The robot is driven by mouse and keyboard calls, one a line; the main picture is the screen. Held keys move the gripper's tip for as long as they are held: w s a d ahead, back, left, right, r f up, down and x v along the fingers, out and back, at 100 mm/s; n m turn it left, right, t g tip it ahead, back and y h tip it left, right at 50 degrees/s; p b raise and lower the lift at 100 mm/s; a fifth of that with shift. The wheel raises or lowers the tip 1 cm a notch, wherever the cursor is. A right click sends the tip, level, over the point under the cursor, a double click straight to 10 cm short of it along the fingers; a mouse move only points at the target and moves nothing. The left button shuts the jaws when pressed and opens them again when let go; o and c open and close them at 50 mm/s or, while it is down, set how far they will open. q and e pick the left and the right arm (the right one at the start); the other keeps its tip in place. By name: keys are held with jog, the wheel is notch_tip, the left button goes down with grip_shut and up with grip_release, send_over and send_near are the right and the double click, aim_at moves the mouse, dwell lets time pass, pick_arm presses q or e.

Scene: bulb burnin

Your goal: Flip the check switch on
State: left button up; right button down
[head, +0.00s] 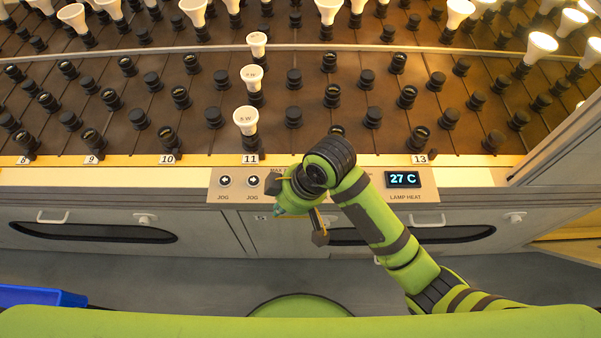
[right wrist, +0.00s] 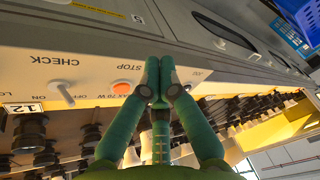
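The check switch (right wrist: 62,92) is a small white lever on the pale front panel, under the word CHECK in the right wrist view. Its free end seems to lean toward the OFF label. In the head view my right arm hides it. My right gripper (right wrist: 158,82) has its two green fingertips pressed together with nothing visible between them. It is in front of the panel, to the right of the switch in the wrist view and apart from it. In the head view the right gripper (head: 300,200) hangs over the panel's middle. My left gripper is not in view.
An orange stop button (right wrist: 122,88) sits between the switch and my fingertips in the wrist view. Two JOG buttons (head: 238,181) and a 27 C display (head: 403,180) flank my arm. Sockets and white bulbs (head: 246,120) fill the rack behind. A blue bin (head: 40,296) is at lower left.

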jog(key=w+r+n+h, duration=0.1)
jog(key=w+a+r+n+h, duration=0.1)
jog(key=n, duration=0.1)
jog(key=w+r+n+h, duration=0.1)
jog(key=w, duration=0.1)
jog(key=shift+a+n+g, duration=0.3)
jog(key=shift+a+g, duration=0.1)
jog(key=w+d+r+n+h, duration=0.1)
jog(key=w+d+r+h, duration=0.2)
jog(key=w+d+r, duration=0.1)
jog(key=shift+w+n+h, duration=0.3)
jog(key=shift+w+h, duration=0.1)
jog(key=shift+w, duration=0.2)
jog(key=f, duration=0.3)
jog(key=d+f, duration=0.1)
jog(key=f, duration=0.2)
jog(key=d+f, duration=0.1)
jog(key=f, duration=0.3)
jog(key=shift+p, duration=0.3)
jog(key=shift+r, duration=0.1)
